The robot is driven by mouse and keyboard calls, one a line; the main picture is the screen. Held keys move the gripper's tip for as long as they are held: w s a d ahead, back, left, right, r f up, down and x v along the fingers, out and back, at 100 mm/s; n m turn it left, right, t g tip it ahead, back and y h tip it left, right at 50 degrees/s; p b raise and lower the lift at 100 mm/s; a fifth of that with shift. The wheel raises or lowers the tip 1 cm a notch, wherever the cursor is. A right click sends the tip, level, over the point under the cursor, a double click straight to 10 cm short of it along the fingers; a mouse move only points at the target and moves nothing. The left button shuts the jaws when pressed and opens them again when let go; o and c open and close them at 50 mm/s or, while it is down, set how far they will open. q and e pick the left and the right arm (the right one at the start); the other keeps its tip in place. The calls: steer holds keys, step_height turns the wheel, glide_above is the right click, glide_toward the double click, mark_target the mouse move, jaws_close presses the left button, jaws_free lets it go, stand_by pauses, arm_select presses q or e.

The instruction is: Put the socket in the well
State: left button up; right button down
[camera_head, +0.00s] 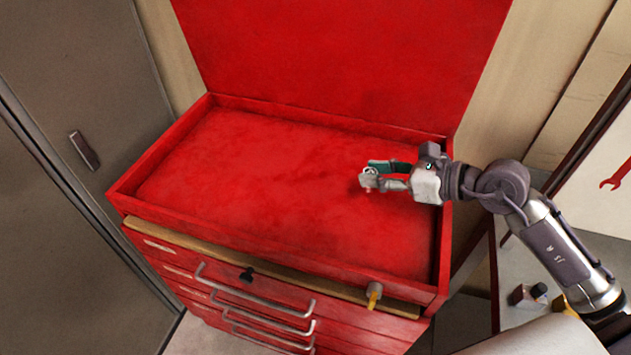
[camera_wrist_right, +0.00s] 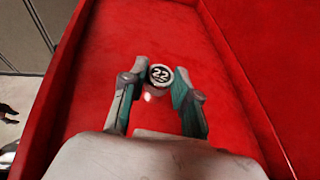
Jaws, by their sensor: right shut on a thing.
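My right gripper (camera_head: 372,180) is over the red well (camera_head: 250,165) in the top of the tool chest, toward the well's right side. It is shut on the socket (camera_wrist_right: 161,74), a small round silver piece with dark markings on its end face. The socket also shows small at the fingertips in the head view (camera_head: 368,171). In the wrist view the red well floor (camera_wrist_right: 110,60) lies beyond the fingers. I cannot tell how high above the floor the socket is. My left gripper is not in view.
The chest's red lid stands open at the back (camera_head: 340,60). A wooden strip (camera_head: 210,252) runs along the front, with a yellow-handled tool (camera_head: 374,294) at its right. Drawers with metal handles are below. A grey cabinet (camera_head: 80,150) stands at the left. The well floor looks clear.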

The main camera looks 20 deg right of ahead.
steer(key=w+a+f+p, duration=0.1)
steer(key=a, duration=0.1)
steer(key=w+a+f, duration=0.1)
steer(key=a+f, duration=0.1)
steer(key=a, duration=0.1)
steer(key=w+a+f+p, duration=0.1)
steer(key=a+f, duration=0.1)
steer(key=a, duration=0.1)
steer(key=shift+w+p, duration=0.25)
steer(key=shift+p, duration=0.05)
step_height(320, 180, down, 3)
steer(key=shift+s+f+p, duration=0.1)
steer(key=shift+s+p, duration=0.05)
steer(key=shift+p, duration=0.15)
steer(key=shift+f, duration=0.4)
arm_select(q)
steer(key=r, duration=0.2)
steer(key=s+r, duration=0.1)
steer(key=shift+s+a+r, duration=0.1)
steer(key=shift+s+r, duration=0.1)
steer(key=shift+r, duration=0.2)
arm_select(e)
steer(key=shift+f, duration=0.1)
steer(key=c, duration=0.9)
jaws_free()
steer(key=shift+o, duration=0.2)
